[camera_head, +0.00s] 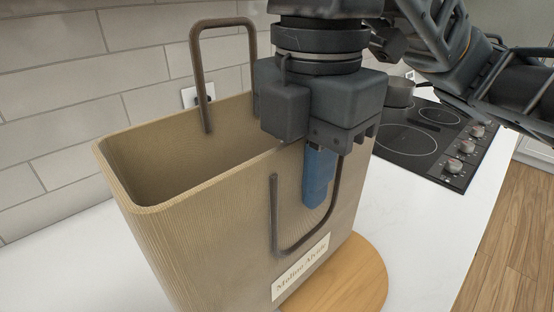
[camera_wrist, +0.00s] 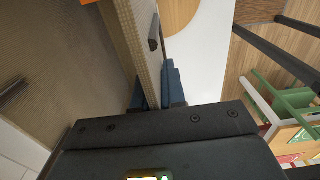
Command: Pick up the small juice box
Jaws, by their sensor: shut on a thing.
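A tan, ribbed, open-topped bag (camera_head: 200,220) with dark handles stands on the counter. My gripper (camera_head: 318,178) points down over its right part; one blue finger shows outside the front wall. In the wrist view my gripper (camera_wrist: 155,92) has a blue finger on each side of the bag's wall (camera_wrist: 146,60), so it is shut on that wall. No juice box can be made out clearly. A small orange patch (camera_wrist: 88,2) shows at the top edge of the wrist view, on the bag's inner side; I cannot tell what it is.
A round wooden board (camera_head: 362,280) lies under the bag's right end. A black cooktop (camera_head: 408,140) with a pot (camera_head: 399,93) is behind at the right. The tiled wall (camera_head: 60,105) is close behind the bag. White counter (camera_head: 425,225) is clear at the right.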

